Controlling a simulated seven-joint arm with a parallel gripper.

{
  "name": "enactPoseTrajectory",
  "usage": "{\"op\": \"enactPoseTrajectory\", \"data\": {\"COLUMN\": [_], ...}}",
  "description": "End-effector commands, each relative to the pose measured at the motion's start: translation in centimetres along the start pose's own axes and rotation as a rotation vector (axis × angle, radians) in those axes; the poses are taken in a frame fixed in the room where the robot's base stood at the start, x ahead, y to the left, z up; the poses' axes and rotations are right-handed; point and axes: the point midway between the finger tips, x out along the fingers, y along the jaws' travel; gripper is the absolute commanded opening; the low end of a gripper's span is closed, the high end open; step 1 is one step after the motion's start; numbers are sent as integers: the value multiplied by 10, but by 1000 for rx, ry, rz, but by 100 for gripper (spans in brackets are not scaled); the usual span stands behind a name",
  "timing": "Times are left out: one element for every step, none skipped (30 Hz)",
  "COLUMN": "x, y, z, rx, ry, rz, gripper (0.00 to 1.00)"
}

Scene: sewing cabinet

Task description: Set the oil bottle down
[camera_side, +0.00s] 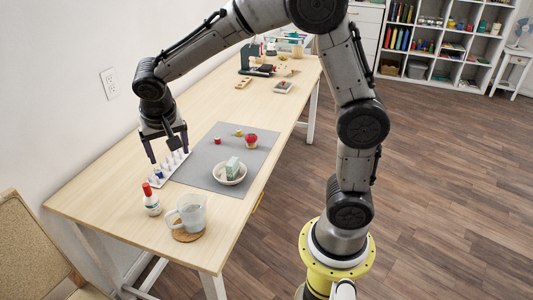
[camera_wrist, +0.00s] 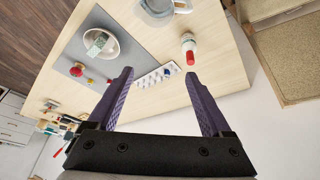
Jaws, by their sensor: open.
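The oil bottle (camera_side: 151,201) is small and white with a red cap. It stands upright on the wooden table, left of the glass mug, in the side view. In the wrist view the bottle (camera_wrist: 189,46) shows beyond my fingertips, apart from them. My gripper (camera_side: 167,155) hangs above the table near the white rack, behind the bottle in the side view. My gripper's fingers (camera_wrist: 158,80) are spread with nothing between them. The bottle's contact with the table looks clear of the gripper.
A white rack (camera_side: 168,169) with several small pegs lies below my gripper. A grey mat (camera_side: 208,154) holds a bowl (camera_side: 229,179) with a pale green block and a red pincushion (camera_side: 251,140). The glass mug (camera_side: 190,211) stands on a round coaster (camera_side: 186,236) near the front edge.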

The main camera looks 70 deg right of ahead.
Motion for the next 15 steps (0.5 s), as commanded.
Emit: {"op": "enactPoseTrajectory", "data": {"x": [-21, -31, -44, -53, -61, -71, -78, -84, -91, -96, -99, -103, -105, -107, -109], "y": [20, 31, 44, 55, 65, 78, 88, 98, 110, 118, 126, 136, 142, 147, 154], "z": [5, 10, 17, 23, 30, 40, 47, 55, 67, 75, 84, 95, 103, 111, 120], "rx": [-42, -74, -117, -151, -185, -231, -265, -299, -345, -380, -414, -456, -488, -516, -551], "ry": [-2, -6, -8, -8, -8, -5, -3, 2, 9, 17, 24, 35, 44, 53, 66], "rz": [-30, -47, -70, -88, -105, -130, -149, -168, -192, -211, -228, -251, -266, -280, -298], "gripper": [84, 84, 84, 84, 84, 84, 84, 84, 84, 84, 84, 84, 84, 84, 84]}}
